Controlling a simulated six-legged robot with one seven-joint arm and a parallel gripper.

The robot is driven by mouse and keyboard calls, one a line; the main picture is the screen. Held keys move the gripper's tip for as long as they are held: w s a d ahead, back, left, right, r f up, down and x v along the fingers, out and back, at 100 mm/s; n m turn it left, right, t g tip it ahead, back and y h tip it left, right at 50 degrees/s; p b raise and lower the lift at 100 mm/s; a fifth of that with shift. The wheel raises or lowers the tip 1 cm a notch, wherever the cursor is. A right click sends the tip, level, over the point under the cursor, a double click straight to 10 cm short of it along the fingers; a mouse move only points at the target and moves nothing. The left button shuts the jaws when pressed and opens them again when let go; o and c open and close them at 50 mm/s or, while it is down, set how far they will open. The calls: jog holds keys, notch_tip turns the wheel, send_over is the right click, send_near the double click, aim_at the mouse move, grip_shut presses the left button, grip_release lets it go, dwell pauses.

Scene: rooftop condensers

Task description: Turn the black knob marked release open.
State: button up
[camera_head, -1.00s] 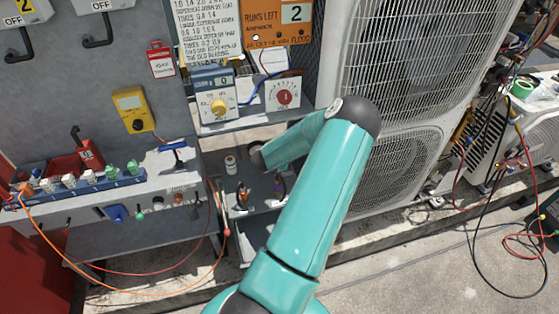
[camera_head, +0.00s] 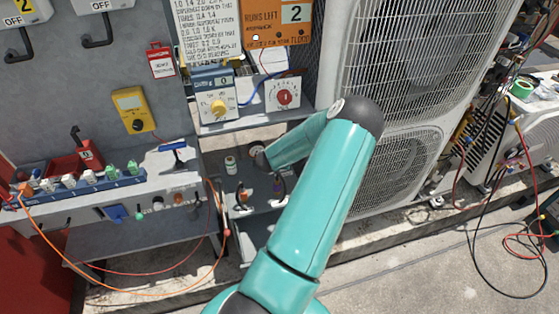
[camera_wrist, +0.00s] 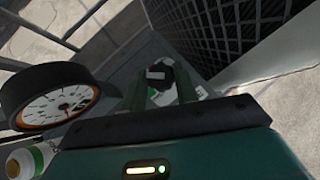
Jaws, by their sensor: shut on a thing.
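In the wrist view, my gripper (camera_wrist: 160,84) points at a small shelf area beside a dark grille. Its two dark green fingers stand on either side of a rounded black thing (camera_wrist: 170,72) with a pale patch, which looks like the black knob; no release marking is readable. The jaws are shut on it, though the exact contact is hard to see in the shadow. In the head view, my forearm reaches down to the shelf under the panel and hides the fingers and knob.
A black-rimmed gauge (camera_wrist: 60,104) and a white-green bottle (camera_wrist: 35,160) are close on the left in the wrist view. The head view shows a red knob (camera_head: 284,97), a yellow knob (camera_head: 218,107), a small bottle (camera_head: 231,165) on the shelf and a large condenser (camera_head: 400,70) at right.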

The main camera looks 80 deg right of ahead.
jog(key=n+t, duration=0.1)
jog(key=n, duration=0.1)
jog(key=n+t, duration=0.1)
jog(key=t, duration=0.1)
jog(key=shift+s+n, duration=0.3)
jog(key=shift+n, duration=0.1)
jog(key=shift+s+d+n+t+y, duration=0.1)
jog(key=shift+n+t+y, duration=0.55)
jog(key=shift+n, duration=0.45)
jog(key=shift+n+t+y, duration=0.45)
jog(key=shift+n+t, duration=0.4)
jog(key=shift+n, duration=0.25)
jog(key=o, duration=1)
jog(key=shift+r, duration=0.1)
jog(key=v, duration=1.3)
jog(key=shift+s+r, duration=0.25)
